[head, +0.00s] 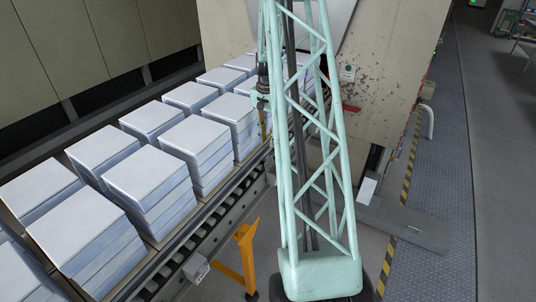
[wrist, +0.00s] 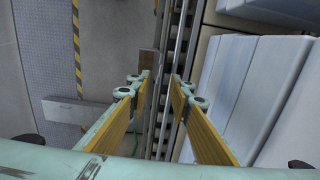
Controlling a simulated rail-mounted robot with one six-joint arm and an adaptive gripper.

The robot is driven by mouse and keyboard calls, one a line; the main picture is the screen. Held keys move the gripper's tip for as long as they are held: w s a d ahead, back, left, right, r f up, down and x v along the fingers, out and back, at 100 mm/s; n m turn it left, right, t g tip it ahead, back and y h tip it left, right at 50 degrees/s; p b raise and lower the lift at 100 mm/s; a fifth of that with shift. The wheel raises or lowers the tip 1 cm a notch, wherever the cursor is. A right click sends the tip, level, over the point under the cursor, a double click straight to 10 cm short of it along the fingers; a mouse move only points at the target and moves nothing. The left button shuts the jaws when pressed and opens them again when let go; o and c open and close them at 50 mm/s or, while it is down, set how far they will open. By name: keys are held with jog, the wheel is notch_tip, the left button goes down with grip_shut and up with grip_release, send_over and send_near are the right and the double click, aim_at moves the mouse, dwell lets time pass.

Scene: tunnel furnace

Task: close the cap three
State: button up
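I cannot make out a cap marked three in either view. In the wrist view my gripper (wrist: 158,84) has its two yellow-padded fingers spread apart, with nothing held between them. Below the gap run the conveyor's dark rail and edge. A small brown block (wrist: 147,60) shows just beyond the fingertips; I cannot tell what it is. In the head view my mint-green lattice hides part of the furnace wall and the conveyor's far end.
Stacks of pale slabs (head: 148,178) fill the roller conveyor (head: 215,220), close right of my gripper in the wrist view. A stained beige wall (head: 385,85) stands at the far end. An orange support leg (head: 246,258) stands below. The walkway (head: 440,170) at right is clear.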

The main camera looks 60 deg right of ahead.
aim_at(268, 155)
jog(key=shift+f+p, duration=0.55)
jog(key=shift+f, duration=3.9)
jog(key=shift+c, duration=0.7)
